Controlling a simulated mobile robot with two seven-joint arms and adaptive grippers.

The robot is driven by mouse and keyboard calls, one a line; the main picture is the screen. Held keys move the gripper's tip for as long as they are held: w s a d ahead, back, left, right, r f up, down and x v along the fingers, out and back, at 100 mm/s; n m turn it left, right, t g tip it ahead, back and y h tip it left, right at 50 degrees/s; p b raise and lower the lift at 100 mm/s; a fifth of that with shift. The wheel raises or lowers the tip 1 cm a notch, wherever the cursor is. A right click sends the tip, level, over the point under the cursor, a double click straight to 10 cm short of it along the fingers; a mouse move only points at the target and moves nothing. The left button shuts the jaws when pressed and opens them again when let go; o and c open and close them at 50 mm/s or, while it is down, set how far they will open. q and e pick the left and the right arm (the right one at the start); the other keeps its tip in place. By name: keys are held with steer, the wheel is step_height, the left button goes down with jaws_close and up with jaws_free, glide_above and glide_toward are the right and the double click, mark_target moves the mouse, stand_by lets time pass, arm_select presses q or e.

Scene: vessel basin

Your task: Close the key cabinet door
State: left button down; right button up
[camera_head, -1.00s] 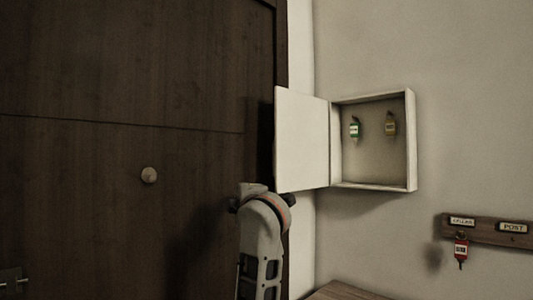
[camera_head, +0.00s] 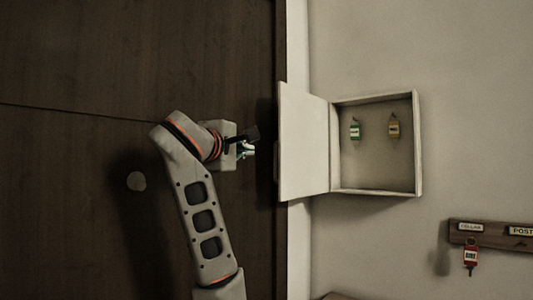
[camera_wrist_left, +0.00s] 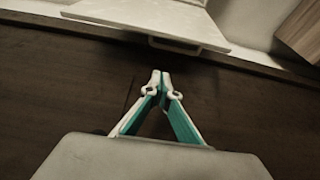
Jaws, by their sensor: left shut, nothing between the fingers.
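The key cabinet (camera_head: 418,145) is a pale box on the wall, and its door (camera_head: 305,145) stands open, swung out to the left. In the left wrist view the gripper (camera_wrist_left: 160,78) is shut and empty. The cabinet door (camera_wrist_left: 145,18) with its handle (camera_wrist_left: 175,45) lies beyond the fingertips there. My right gripper is not in view.
A wooden surface (camera_head: 345,296) shows at the bottom edge.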

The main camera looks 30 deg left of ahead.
arm_select(q)
steer(key=w+d+p, duration=0.1)
steer(key=w+p, duration=0.1)
steer(key=w, duration=0.7)
steer(key=shift+d+p, duration=0.3)
steer(key=shift+d, duration=0.05)
steer(key=shift+d, duration=0.1)
